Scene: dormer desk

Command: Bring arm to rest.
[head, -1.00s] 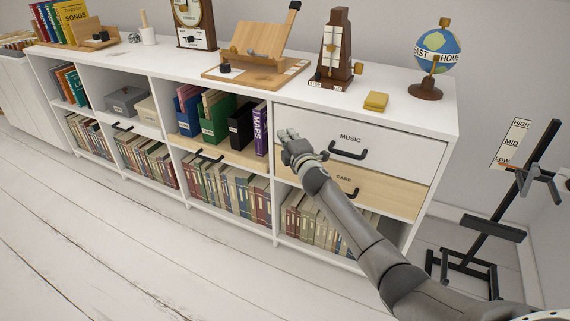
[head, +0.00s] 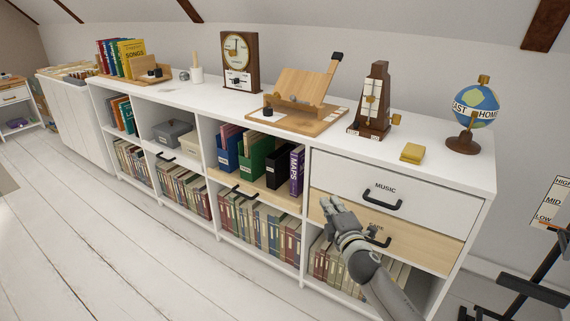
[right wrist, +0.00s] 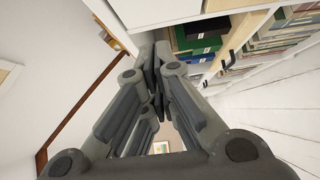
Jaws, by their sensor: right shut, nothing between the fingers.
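My right gripper (head: 334,212) is in front of the low white cabinet (head: 230,103), in the head view over the wooden drawer marked CARE (head: 418,243). Its arm comes in from the bottom right. In the right wrist view its fingers (right wrist: 155,75) are closed together with nothing between them. The drawer marked MUSIC (head: 350,180) above is shut. I cannot tell whether the gripper touches the drawer front. My left gripper is not in view.
On the cabinet top stand a globe (head: 474,107), a metronome (head: 373,105), a yellow block (head: 412,153), a wooden book stand (head: 303,90) and a clock (head: 240,60). A black stand (head: 535,270) is at the right. The plank floor (head: 130,260) at left is clear.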

